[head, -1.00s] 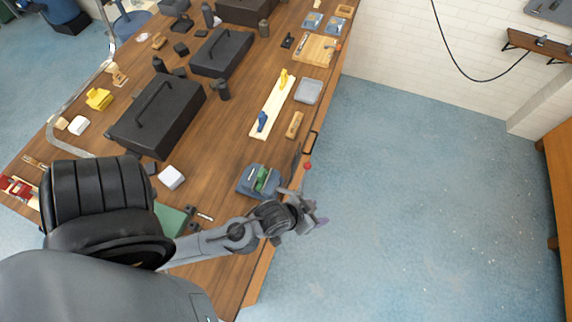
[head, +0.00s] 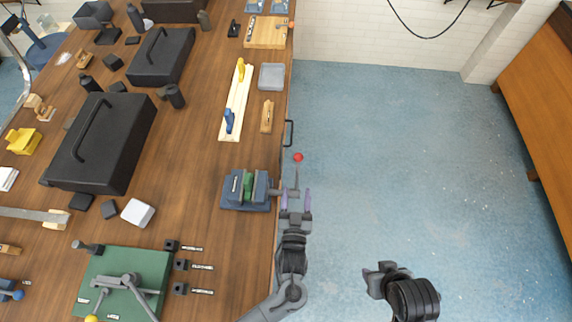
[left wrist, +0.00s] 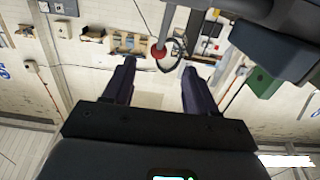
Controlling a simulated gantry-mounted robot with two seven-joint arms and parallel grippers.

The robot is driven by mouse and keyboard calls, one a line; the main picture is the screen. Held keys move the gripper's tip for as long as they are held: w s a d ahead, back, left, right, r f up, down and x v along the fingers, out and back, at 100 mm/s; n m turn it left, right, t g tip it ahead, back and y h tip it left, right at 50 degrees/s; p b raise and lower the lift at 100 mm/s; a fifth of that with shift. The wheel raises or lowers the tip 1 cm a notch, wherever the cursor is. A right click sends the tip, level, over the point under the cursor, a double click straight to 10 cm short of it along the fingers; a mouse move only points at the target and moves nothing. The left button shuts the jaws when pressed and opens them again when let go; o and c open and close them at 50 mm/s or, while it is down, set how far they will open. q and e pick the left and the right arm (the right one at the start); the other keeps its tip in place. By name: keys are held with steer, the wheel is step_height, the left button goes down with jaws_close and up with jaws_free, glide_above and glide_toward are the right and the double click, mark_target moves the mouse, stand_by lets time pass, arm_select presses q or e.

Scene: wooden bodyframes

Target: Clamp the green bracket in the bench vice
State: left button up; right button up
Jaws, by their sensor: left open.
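The blue-grey bench vice (head: 232,190) sits at the table's right edge. The green bracket (head: 249,186) stands between its jaws; I cannot tell whether both jaws touch it. The vice handle, a thin rod with a red ball end (head: 298,157), sticks out past the table edge. My left gripper (head: 296,199) is open and empty beside the screw end, its fingers pointing toward the handle.
A green plate with a grey lever fixture (head: 100,265) lies at the lower left. A white block (head: 137,212), black toolboxes (head: 103,140) and a cream board with blue and yellow handles (head: 236,105) are on the table. The floor right of the table is clear.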

mark_target(298, 165)
arm_select(q)
steer(key=w+b, duration=0.5)
steer(key=w, duration=0.5)
steer(key=shift+w+a, duration=0.1)
steer(key=shift+w+r, duration=0.15)
steer(key=shift+w, duration=0.45)
jaws_close()
